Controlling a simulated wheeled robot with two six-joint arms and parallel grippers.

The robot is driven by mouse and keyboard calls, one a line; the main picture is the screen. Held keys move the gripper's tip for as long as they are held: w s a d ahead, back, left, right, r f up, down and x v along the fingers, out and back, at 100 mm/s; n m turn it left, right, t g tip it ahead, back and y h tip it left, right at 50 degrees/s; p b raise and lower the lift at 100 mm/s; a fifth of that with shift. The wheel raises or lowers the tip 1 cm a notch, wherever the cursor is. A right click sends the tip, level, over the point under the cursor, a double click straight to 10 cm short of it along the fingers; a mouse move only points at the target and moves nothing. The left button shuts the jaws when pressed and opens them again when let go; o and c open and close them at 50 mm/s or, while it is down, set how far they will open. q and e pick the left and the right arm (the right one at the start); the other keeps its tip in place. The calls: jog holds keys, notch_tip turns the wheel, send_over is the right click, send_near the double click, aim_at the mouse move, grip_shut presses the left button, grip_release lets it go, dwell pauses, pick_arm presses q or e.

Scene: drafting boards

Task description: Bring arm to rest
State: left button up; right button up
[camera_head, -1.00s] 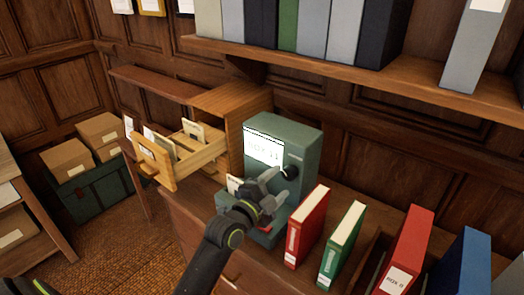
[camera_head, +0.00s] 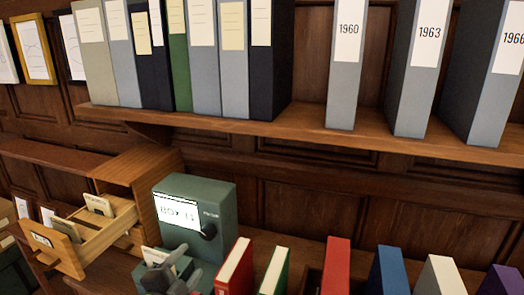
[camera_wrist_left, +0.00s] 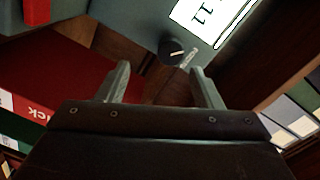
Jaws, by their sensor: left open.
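My left gripper (camera_head: 172,274) is at the bottom edge of the head view, in front of the lower part of a grey-green box (camera_head: 222,204). The box has a white label reading "BOX 11" and a black knob (camera_head: 208,231). In the left wrist view my left gripper (camera_wrist_left: 160,72) has its two fingers apart with nothing held between them. The knob (camera_wrist_left: 171,52) shows beyond the fingertips, with a small key-like piece beside it. The gripper covers part of the box's lower front. My right gripper is not in view.
An open wooden card drawer (camera_head: 102,238) juts out left of the box. A red binder (camera_head: 235,266) and several others stand to the right. A wooden shelf (camera_head: 300,136) with grey binders, some labelled 1960 and 1963, runs above.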

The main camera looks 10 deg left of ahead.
pick_arm(q)
jog(key=s+a+f+n+g+y, duration=0.25)
jog(key=s+f+n+g, duration=0.4)
jog(key=s+f, duration=0.5)
jog(key=s+a+f+n+g+y, duration=0.1)
jog(key=s+a+f+n+g, duration=0.15)
jog(key=s, duration=0.35)
jog(key=s+a+f+n+g+y, duration=0.1)
jog(key=s+n+g, duration=0.1)
jog(key=s+n, duration=0.35)
jog(key=s+a+f+n+g+y, duration=0.1)
jog(key=s+g, duration=0.1)
jog(key=s, duration=0.6)
notch_tip(320, 180, down, 28)
jog(key=a+g+b, duration=0.2)
jog(key=s+d+f, duration=0.1)
jog(key=s+f, duration=1.3)
jog(key=f, duration=0.2)
jog(key=shift+s+d+g+h+b, duration=0.2)
jog(key=shift+s+g+h+b, duration=0.15)
jog(key=shift+g+h+b, duration=0.1)
